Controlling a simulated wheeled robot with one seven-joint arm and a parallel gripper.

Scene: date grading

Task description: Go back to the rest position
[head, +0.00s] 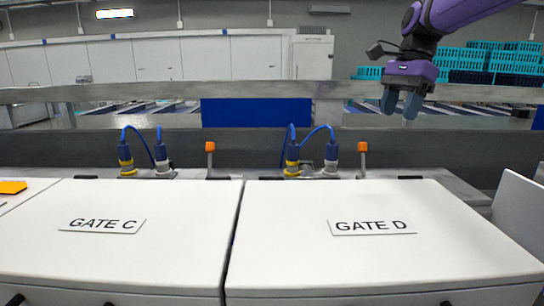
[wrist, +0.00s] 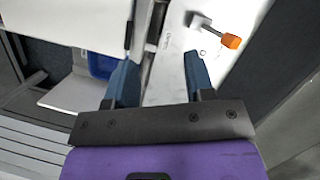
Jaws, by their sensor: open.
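My gripper (head: 402,103) hangs from my purple arm at the upper right of the head view, above and behind the white Gate D box. Its two blue fingers point down and stand apart with nothing between them. In the wrist view my gripper (wrist: 161,82) is also open and empty. It is in the air and touches nothing that I can see.
White boxes labelled GATE C (head: 100,250) and GATE D (head: 380,265) stand in front. Behind them are blue-cabled connectors (head: 126,155) and orange-tipped levers (head: 362,147); one orange tip (wrist: 231,41) shows in the wrist view. A grey rail (head: 250,92) runs across behind.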

